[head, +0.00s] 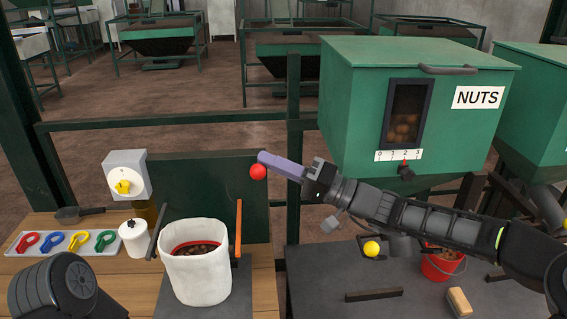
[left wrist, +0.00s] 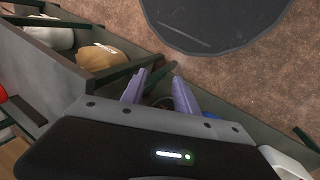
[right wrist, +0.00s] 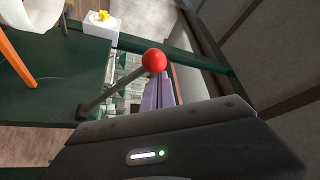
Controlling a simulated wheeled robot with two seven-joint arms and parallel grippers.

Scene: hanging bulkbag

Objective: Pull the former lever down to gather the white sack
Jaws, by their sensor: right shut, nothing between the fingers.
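The white sack (head: 196,275) stands open on the bench at the lower left in the head view, with a red ring and brown contents inside its mouth. The former lever has a red ball knob (head: 258,172) and a dark rod, clearer in the right wrist view (right wrist: 118,86). My right gripper (head: 264,157) is shut and empty, its fingertips right by the knob; I cannot tell whether they touch. The knob also shows in the right wrist view (right wrist: 154,61), in front of the closed fingers. My left gripper (left wrist: 160,76) is open and empty in the left wrist view.
A green NUTS hopper (head: 350,110) stands at the right. An orange upright (head: 238,230) rises beside the sack. A tray of coloured clips (head: 22,250), a white jar (head: 133,238) and a box with a yellow knob (head: 127,178) are at the left. A red bucket (head: 437,265) sits lower right.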

